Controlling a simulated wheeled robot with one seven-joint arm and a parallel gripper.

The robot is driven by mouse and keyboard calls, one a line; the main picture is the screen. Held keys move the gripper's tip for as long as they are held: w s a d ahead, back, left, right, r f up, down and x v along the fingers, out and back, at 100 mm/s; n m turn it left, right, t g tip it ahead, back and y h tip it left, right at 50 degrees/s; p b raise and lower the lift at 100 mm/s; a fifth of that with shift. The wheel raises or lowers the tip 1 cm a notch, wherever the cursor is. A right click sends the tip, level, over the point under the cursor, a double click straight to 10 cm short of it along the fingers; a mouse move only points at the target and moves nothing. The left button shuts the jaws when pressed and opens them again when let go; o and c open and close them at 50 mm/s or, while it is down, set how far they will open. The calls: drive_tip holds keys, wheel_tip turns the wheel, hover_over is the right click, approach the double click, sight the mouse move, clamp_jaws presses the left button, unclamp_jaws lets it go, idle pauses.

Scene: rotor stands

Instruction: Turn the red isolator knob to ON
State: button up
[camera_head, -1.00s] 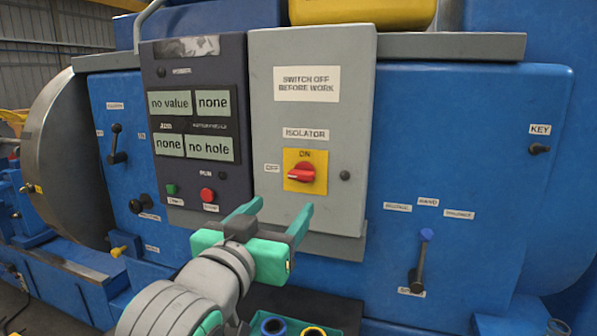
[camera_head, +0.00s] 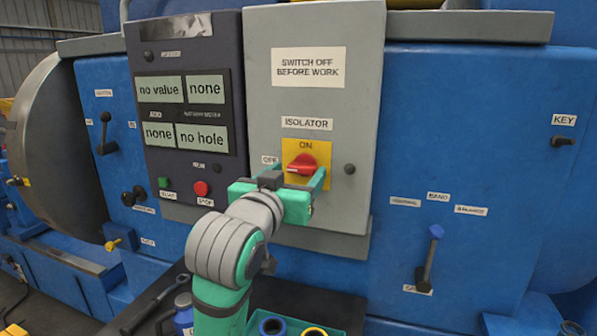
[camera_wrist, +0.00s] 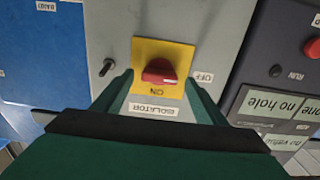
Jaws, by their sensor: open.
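The red isolator knob (camera_head: 302,163) sits on a yellow plate (camera_head: 320,150) on the grey cabinet. Its white mark points left, towards the OFF label (camera_head: 270,160); ON is printed above the knob. In the wrist view, which is upside down, the red knob (camera_wrist: 160,71) has its white mark towards OFF on the right. My gripper (camera_head: 298,171) is open, its green fingers reaching towards the panel on either side of the knob. In the wrist view the gripper (camera_wrist: 158,80) shows a gap between each fingertip and the knob. I cannot tell the remaining depth.
A small dark cabinet lock (camera_head: 350,169) is right of the plate. A dark panel (camera_head: 215,60) with displays, a green button (camera_head: 163,183) and a red button (camera_head: 201,188) is to the left. A blue-topped lever (camera_head: 430,255) stands lower right. A green tray (camera_head: 335,328) is below.

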drive_tip(key=shift+x, duration=0.75)
drive_tip(key=shift+c, duration=0.3)
drive_tip(key=c, duration=1)
